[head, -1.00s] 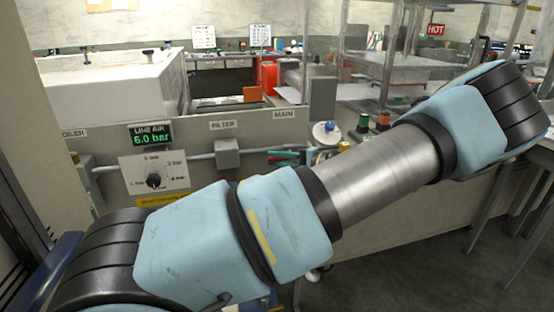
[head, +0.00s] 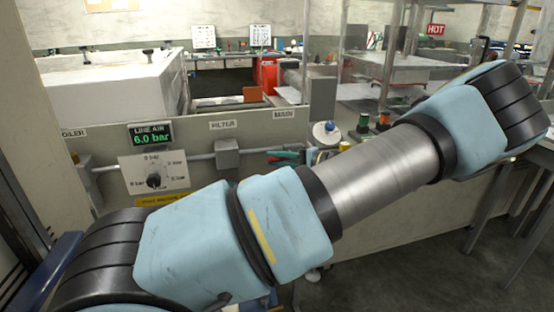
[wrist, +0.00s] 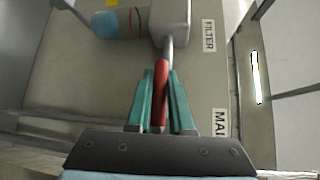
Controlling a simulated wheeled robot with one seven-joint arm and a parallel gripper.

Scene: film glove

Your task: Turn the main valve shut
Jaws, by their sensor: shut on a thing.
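The main valve's red lever (wrist: 160,85) shows in the wrist view between the two teal fingers of my gripper (wrist: 161,98). The fingers are shut on it. The lever looks roughly in line with the thin grey pipe (wrist: 168,48) that comes from the filter box. In the head view my gripper (head: 285,155) is at the panel below the MAIN label (head: 284,114), partly hidden by my arm. The valve body is hidden there. The LINE AIR display (head: 151,135) reads 6.0 bar.
A grey filter box (head: 228,153) sits on the pipe left of my gripper. A dial plate (head: 154,173) is farther left. A round white and blue part (head: 326,133) and green and orange knobs (head: 382,121) stand right of the gripper, close to my arm.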

